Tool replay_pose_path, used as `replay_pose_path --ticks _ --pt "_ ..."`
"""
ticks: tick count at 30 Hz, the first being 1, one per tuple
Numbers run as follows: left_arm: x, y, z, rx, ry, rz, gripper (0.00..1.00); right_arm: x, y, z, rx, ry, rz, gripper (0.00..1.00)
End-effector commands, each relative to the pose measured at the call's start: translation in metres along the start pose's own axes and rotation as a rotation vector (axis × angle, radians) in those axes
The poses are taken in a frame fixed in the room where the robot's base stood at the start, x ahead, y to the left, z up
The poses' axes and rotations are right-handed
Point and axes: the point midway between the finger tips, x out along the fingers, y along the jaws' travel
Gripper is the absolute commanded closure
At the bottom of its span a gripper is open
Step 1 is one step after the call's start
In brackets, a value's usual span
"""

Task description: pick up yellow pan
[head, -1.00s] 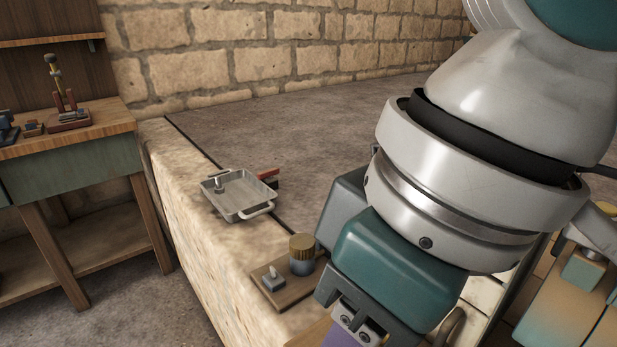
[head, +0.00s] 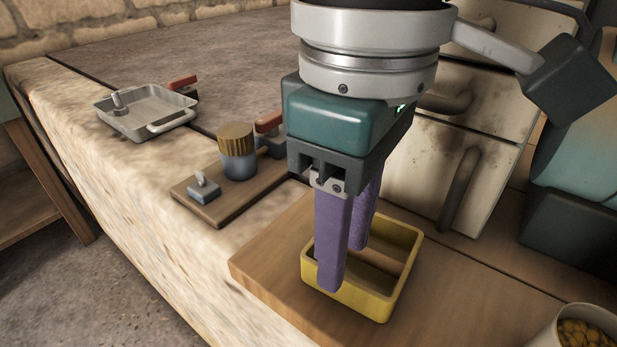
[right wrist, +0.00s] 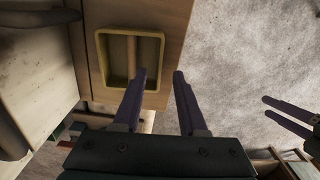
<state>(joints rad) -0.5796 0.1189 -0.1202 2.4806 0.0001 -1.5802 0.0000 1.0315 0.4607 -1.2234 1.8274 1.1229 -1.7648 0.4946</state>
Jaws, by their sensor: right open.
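The yellow pan (head: 409,262) is a rectangular tray with raised walls and a brownish strip across its inside. It sits on a wooden board. My right gripper (head: 346,266) is open with two purple fingers pointing down, and in the head view they overlap the pan's left part. In the right wrist view the pan (right wrist: 103,62) is up and left of the fingers (right wrist: 160,73), and the left fingertip overlaps its lower right corner. Contact cannot be told. My left gripper (right wrist: 267,106) shows at the right edge of the wrist view, its two fingers apart and empty.
The wooden board (head: 262,267) lies on the stone counter. To the left are a small board (head: 222,207) with a round brown-topped jar (head: 237,150) and a small block, and a grey metal tray (head: 150,110). A bowl (head: 570,325) stands at lower right. Worn cabinet doors (head: 450,130) stand behind.

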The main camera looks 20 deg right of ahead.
Motion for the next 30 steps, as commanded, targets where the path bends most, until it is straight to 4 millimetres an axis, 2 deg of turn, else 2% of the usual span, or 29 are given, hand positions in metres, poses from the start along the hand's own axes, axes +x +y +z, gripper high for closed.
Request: replay_pose_path --ticks 6,9,16,27,30 --pt "0.018 0.001 0.006 0.0 0.0 0.0 0.5 0.036 0.0 0.003 0.001 -0.001 0.0 0.59" --pt "0.022 0.001 0.007 0.0 0.0 0.0 0.5 0.047 0.0 0.003 0.0 0.0 0.001 0.59" --pt "0.021 0.001 0.007 0.0 -0.001 0.0 0.5 0.047 0.0 0.003 -0.001 0.001 0.001 0.59" --pt "0.021 0.001 0.007 0.001 -0.001 -0.001 0.5 0.047 0.0 0.003 -0.001 0.001 0.001 0.99" --pt "0.021 0.001 0.007 0.001 -0.001 -0.001 0.5 0.047 0.0 0.003 -0.001 0.001 0.001 1.0"
